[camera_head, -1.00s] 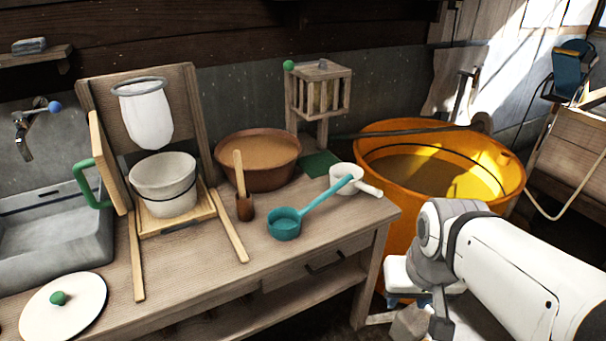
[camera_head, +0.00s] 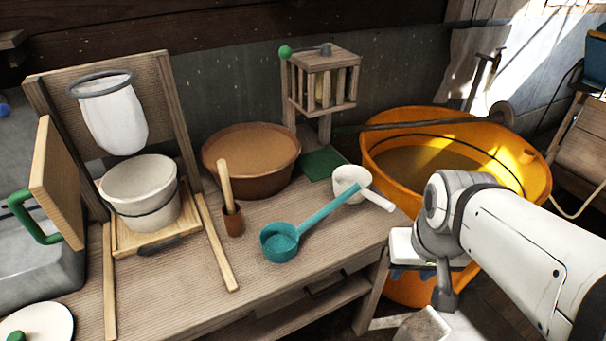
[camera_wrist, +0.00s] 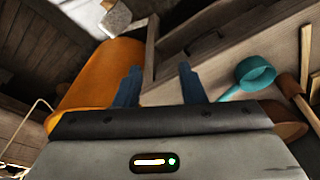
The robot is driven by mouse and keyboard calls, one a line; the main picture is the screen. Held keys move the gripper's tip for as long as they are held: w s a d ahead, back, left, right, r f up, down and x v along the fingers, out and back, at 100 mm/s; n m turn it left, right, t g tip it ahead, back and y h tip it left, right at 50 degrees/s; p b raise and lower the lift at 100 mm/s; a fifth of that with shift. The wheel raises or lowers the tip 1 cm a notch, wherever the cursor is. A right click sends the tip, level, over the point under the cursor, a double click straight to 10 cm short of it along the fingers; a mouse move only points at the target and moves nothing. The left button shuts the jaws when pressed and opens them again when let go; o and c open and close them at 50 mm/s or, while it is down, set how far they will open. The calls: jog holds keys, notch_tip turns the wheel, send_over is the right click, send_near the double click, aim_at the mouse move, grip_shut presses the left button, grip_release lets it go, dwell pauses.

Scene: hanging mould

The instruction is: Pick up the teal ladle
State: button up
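The teal ladle (camera_head: 302,230) lies on the wooden bench, its bowl toward the front and its handle slanting back to the right. The handle's end reaches the white dipper (camera_head: 350,179); I cannot tell whether they touch. In the wrist view the ladle (camera_wrist: 254,75) shows at the right, its bowl clear and part of it cut off or hidden. My gripper (camera_wrist: 159,86) has its two dark blue fingers apart with nothing held between them. It is off to the side of the ladle, near the bench's right end. In the head view it is mostly hidden behind my arm.
A brown bowl (camera_head: 251,178) and a small wooden cup with a stick (camera_head: 233,221) stand behind and left of the ladle. A large orange tub (camera_head: 390,205) is beyond the bench's right end. A wooden cage (camera_head: 322,85) stands at the back. Bare bench lies in front of the ladle.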

jog(key=shift+o, duration=0.8)
jog(key=shift+w+d, duration=0.1)
jog(key=shift+o, duration=0.2)
jog(key=w+a+f+m+y, duration=0.2)
jog(key=w+a, duration=0.4)
jog(key=w, duration=0.3)
jog(key=shift+a+f+m+b, duration=0.25)
jog(key=shift+a+m+b, duration=0.05)
jog(key=shift+a+b, duration=0.1)
jog(key=m+y, duration=0.2)
jog(key=m, duration=0.1)
send_near(315, 218)
jog(key=s+d, duration=0.2)
jog(key=s, duration=0.2)
jog(key=w+a+f+m, duration=0.1)
jog(key=w+a+f+t, duration=0.1)
jog(key=w+f, duration=0.1)
jog(key=w+f+m+b, duration=0.1)
jog(key=w+f, duration=0.1)
jog(key=shift+w+a+m+y, duration=0.15)
jog(key=shift+a+m+y, duration=0.15)
jog(key=shift+a, duration=0.1)
jog(key=shift+t, duration=0.3)
jog(key=b+x, duration=0.1)
jog(key=x, duration=0.6)
jog(key=shift+w+f, duration=0.15)
jog(key=shift+f, duration=0.05)
jog(key=shift+c, duration=0.5)
grip_shut()
